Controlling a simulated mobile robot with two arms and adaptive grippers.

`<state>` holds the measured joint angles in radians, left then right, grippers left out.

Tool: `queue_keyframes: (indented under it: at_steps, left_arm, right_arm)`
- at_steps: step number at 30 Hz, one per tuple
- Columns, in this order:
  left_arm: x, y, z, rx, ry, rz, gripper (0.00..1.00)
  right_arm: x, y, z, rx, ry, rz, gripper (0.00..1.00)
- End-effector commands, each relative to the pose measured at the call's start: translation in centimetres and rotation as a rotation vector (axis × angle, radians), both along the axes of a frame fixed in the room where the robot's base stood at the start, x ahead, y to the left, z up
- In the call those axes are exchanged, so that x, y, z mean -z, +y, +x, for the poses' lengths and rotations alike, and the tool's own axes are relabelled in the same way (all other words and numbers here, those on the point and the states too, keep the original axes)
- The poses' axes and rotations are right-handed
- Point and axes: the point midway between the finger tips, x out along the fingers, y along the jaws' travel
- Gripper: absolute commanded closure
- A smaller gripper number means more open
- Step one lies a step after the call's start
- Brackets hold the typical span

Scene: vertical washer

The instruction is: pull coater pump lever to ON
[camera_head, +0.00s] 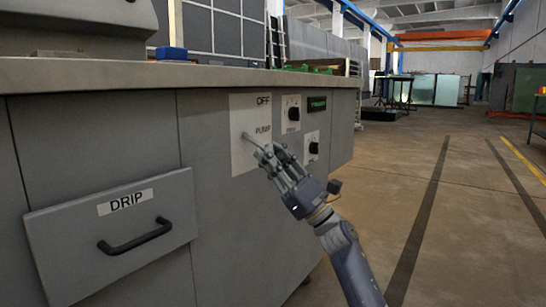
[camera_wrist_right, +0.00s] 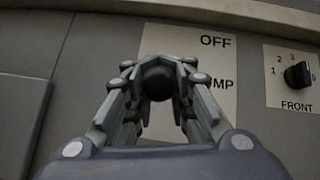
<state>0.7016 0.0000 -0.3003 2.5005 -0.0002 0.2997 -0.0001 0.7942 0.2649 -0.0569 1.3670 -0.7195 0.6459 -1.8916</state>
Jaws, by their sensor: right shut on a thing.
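The pump panel (camera_head: 240,118) is a pale plate on the grey cabinet front, with "OFF" at its top and "PUMP" below, partly covered. In the head view the lever (camera_head: 250,138) sticks out from the plate beside the word. My right gripper (camera_head: 266,151) is at the lever. In the wrist view the lever's dark round knob (camera_wrist_right: 157,78) sits between the fingers of my right gripper (camera_wrist_right: 158,88), which is shut on it. The fingers hide the lower part of the plate, and no ON label shows. My left gripper is not in view.
A dial marked "FRONT" (camera_wrist_right: 297,74) is right of the plate, and another dial (camera_head: 313,148) shows in the head view. A drawer marked "DRIP" (camera_head: 70,225) with a black handle is at the left. The countertop edge (camera_head: 150,75) overhangs above. Open floor (camera_head: 450,220) lies right.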

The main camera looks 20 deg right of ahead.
Motion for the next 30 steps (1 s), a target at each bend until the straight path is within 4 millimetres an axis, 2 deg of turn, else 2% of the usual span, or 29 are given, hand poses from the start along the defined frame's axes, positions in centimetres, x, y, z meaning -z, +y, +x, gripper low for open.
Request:
queue_keyframes:
  at_steps: [1, 3, 18, 19, 21, 22, 30]
  left_arm:
    - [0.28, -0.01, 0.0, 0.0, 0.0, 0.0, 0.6]
    - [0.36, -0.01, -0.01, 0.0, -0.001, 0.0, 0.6]
    - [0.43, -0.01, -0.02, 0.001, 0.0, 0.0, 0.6]
    - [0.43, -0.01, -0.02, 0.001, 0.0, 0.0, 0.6]
    - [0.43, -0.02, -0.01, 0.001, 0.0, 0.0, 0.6]
    - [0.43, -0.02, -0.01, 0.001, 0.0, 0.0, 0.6]
    - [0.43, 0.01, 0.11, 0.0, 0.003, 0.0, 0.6]
  right_arm:
    - [0.83, 0.28, 0.25, -0.001, 0.009, -0.007, 1.0]
    - [0.95, 0.31, 0.31, -0.001, 0.01, -0.007, 1.0]
    - [1.02, 0.34, 0.4, 0.0, 0.011, -0.007, 1.0]
    - [1.02, 0.34, 0.4, 0.001, 0.011, -0.006, 0.82]
    - [0.99, 0.32, 0.39, 0.001, 0.011, -0.006, 0.66]
    - [0.96, 0.3, 0.39, 0.001, 0.011, -0.006, 0.62]
    - [0.72, 0.23, 0.27, 0.0, 0.006, -0.004, 0.62]
